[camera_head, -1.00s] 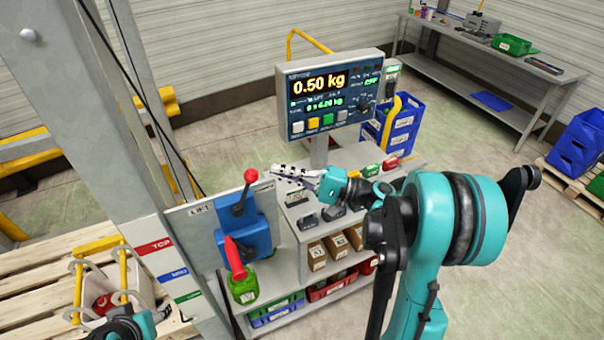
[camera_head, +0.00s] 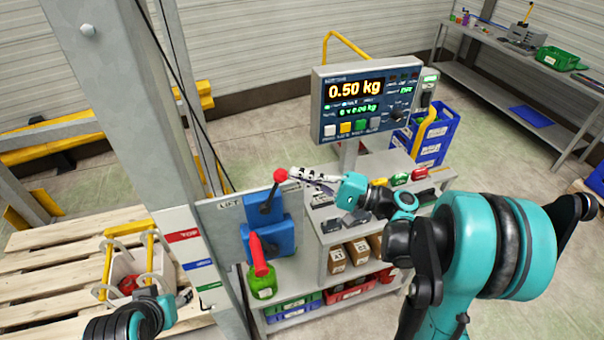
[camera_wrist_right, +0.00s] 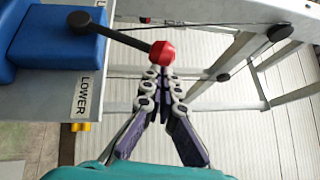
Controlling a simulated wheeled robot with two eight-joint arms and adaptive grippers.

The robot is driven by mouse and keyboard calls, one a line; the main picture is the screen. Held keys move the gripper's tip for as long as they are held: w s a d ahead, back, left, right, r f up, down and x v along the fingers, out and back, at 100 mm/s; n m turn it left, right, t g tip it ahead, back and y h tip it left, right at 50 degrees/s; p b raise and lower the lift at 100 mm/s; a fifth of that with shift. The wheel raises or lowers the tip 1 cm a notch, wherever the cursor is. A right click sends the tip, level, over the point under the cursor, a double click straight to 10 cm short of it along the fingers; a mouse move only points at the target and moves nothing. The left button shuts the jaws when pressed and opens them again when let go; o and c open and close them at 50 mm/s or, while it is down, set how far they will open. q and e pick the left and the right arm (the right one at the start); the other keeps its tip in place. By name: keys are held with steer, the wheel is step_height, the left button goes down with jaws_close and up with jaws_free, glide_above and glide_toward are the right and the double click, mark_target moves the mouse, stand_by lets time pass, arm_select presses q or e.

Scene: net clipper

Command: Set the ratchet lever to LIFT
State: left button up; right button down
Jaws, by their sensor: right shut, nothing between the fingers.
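The ratchet lever has a black arm and a red ball knob (camera_head: 280,175). It rises from a blue housing (camera_head: 270,241) on a grey panel marked LIFT (camera_head: 229,204). The lever leans slightly right of upright. The right wrist view shows the red knob (camera_wrist_right: 162,53) and a LOWER label (camera_wrist_right: 82,96). My right gripper (camera_head: 293,174) is shut and empty, its fingertips (camera_wrist_right: 160,76) right beside the knob; I cannot tell whether they touch it. My left gripper (camera_head: 183,298) is low at the left, beside the pallet; its jaws are too small to read.
A display console (camera_head: 362,100) reading 0.50 kg stands behind my right gripper. A green can with a red spout (camera_head: 263,283) is below the lever. A grey post (camera_head: 135,115) rises at left. A shelf with cardboard boxes (camera_head: 358,249) stands right of the lever.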

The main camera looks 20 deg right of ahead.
mark_target(282, 173)
steer(key=a+r+n+g+h+p, duration=0.1)
steer(key=a+p, duration=0.1)
steer(key=p, duration=0.1)
steer(key=a+r+n+h+p, duration=0.1)
steer(key=a+r+h+p, duration=0.1)
steer(key=p, duration=0.2)
steer(key=shift+s+a+r+g, duration=0.15)
steer(key=shift+a+r+g, duration=0.1)
steer(key=shift+g, duration=0.15)
steer(key=shift+a+n+g+h+p, duration=0.25)
steer(key=shift+a+n+h+p, duration=0.5)
steer(key=shift+a, duration=0.75)
steer(key=shift+a+n+g+h+p, duration=0.3)
steer(key=shift+a+h+p, duration=0.75)
steer(key=shift+a, duration=0.45)
